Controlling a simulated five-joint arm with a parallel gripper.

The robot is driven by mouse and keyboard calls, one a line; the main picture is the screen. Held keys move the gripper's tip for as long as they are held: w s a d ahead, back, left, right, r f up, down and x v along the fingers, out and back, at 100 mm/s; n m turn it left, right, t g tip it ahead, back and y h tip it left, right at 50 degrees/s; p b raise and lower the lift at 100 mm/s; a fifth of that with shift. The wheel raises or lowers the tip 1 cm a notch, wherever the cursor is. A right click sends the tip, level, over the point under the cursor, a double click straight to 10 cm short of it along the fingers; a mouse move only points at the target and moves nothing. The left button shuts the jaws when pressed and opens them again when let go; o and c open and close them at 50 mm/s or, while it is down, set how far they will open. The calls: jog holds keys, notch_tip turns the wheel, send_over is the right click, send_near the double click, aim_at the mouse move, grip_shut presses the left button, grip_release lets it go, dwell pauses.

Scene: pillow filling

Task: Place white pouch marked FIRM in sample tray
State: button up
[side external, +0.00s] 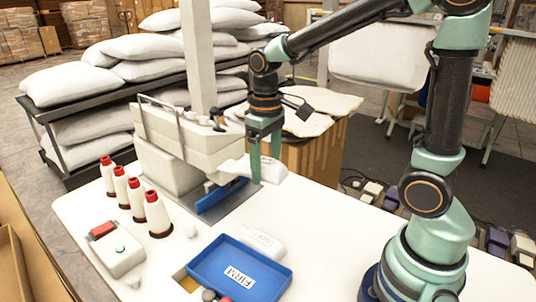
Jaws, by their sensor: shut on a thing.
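My gripper (264,168) points down at the middle of the side external view, beside the sewing machine. It is shut on a white pouch (272,174), held above the white table. Any marking on this pouch is not legible from here. A blue sample tray (198,267) lies at the front of the table, with a white label reading FIRM on its floor. A second white pouch (264,243) lies at the tray's far right edge, with small print that I cannot read. My gripper is behind the tray, toward the machine.
The sewing machine (180,125) stands left of my gripper, with a blue object (220,197) below it. Several red-topped cones (137,197) stand left. A box with a red part (118,249) sits front left.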

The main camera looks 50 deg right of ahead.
jog(key=shift+s+d+m, duration=0.15)
jog(key=shift+s+m, duration=0.15)
jog(key=shift+r, duration=0.25)
notch_tip(320, 180, up, 4)
jog(key=shift+r, duration=0.25)
jog(key=w+a, duration=0.4)
jog(key=a, duration=0.3)
jog(key=shift+w+a+r, duration=0.2)
jog(key=shift+w+a, duration=0.1)
jog(key=shift+a, duration=0.05)
jog(key=w+a, duration=0.2)
jog(key=a, duration=0.8)
jog(key=shift+w+f, duration=0.3)
notch_tip(320, 180, down, 20)
jog(key=shift+r, duration=0.25)
jog(key=shift+d, duration=0.15)
